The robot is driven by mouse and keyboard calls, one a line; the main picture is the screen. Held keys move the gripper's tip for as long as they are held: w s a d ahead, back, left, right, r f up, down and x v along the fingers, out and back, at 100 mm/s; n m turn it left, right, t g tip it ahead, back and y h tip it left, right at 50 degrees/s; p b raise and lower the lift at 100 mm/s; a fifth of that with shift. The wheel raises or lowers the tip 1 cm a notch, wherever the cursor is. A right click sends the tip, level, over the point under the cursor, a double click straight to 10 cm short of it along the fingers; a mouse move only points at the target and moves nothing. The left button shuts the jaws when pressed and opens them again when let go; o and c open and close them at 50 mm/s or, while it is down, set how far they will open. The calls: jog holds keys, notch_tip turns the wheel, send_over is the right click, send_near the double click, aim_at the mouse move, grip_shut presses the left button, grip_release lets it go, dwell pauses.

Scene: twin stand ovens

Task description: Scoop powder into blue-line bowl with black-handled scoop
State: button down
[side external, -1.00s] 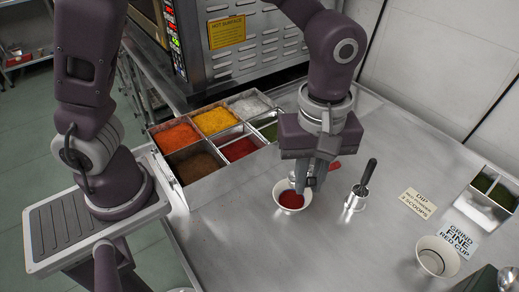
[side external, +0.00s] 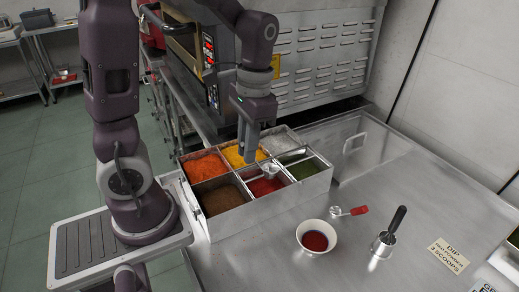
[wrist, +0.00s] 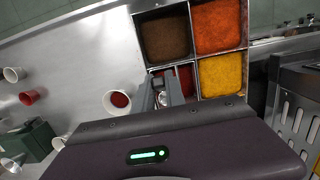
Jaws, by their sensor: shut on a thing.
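My gripper (side external: 247,155) is over the spice tray, shut on a small metal scoop (side external: 269,171). The scoop's cup is over the red powder (side external: 266,187) compartment; its handle is mostly hidden by the fingers. A white bowl (side external: 302,236) with red powder inside stands on the counter in front of the tray; no blue line can be made out. A black-handled metal utensil (side external: 384,242) stands upright to its right. In the wrist view the fingers (wrist: 160,92) reach over the red compartment, and the bowl (wrist: 109,108) is to their left.
The tray (side external: 270,203) also holds orange, yellow, brown, green and white powders. A sign (side external: 449,255) reads "DIP, 3 SCOOPS". An oven (side external: 315,60) stands behind. The counter right of the tray is mostly clear.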

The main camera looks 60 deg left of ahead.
jog(key=shift+w+f+g, duration=0.6)
jog(key=shift+w+f, duration=1)
jog(key=shift+f, duration=2.8)
jog(key=shift+s+r+t, duration=0.45)
jog(key=shift+s+r, duration=0.15)
jog(key=shift+r, duration=0.9)
jog(key=shift+s+r+t, duration=0.4)
jog(key=shift+s+r, duration=0.25)
jog(key=shift+r, duration=0.9)
jog(key=shift+s+r+t, duration=0.45)
jog(key=shift+s+r, duration=0.15)
jog(key=shift+r, duration=0.9)
